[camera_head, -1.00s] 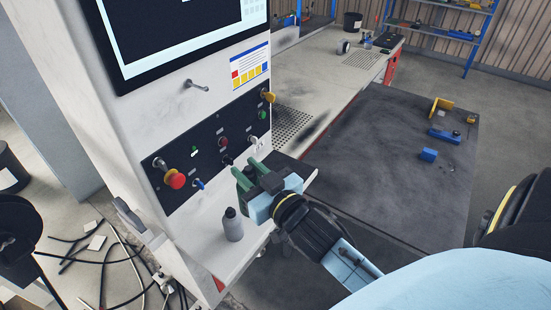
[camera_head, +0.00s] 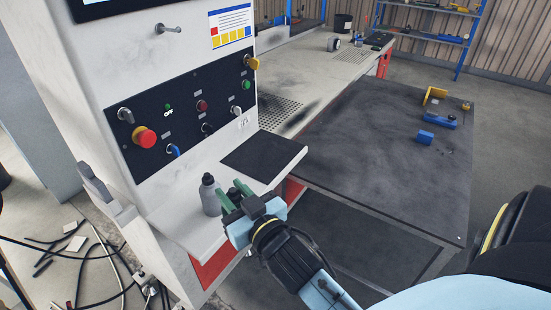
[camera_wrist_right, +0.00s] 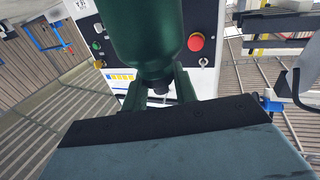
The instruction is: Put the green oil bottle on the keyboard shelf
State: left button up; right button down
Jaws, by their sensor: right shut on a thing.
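My right gripper (camera_head: 231,197) is shut on the green oil bottle. The dark green bottle (camera_wrist_right: 147,28) sits between the green fingers in the right wrist view, its neck and dark cap toward the bottom of that picture. In the head view only its dark cap (camera_head: 234,193) shows between the fingers. The keyboard shelf (camera_head: 184,224) is the white ledge below the control panel. The gripper is at the shelf's front edge, just right of a grey bottle (camera_head: 210,198) standing there. Whether the green bottle touches the shelf is hidden. My left gripper is not in view.
A black pad (camera_head: 262,154) lies on the shelf's right part, with nothing on it. The panel above carries a red emergency button (camera_head: 145,138) and several knobs. A dark table (camera_head: 385,160) stands to the right. Loose cables (camera_head: 90,262) lie on the floor at left.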

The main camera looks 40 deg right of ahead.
aim_at(269, 149)
jog(key=u, duration=0.15)
jog(key=k, duration=0.3)
jog(key=z, duration=1.05)
jog(key=i, duration=1.25)
jog(key=u, duration=0.8)
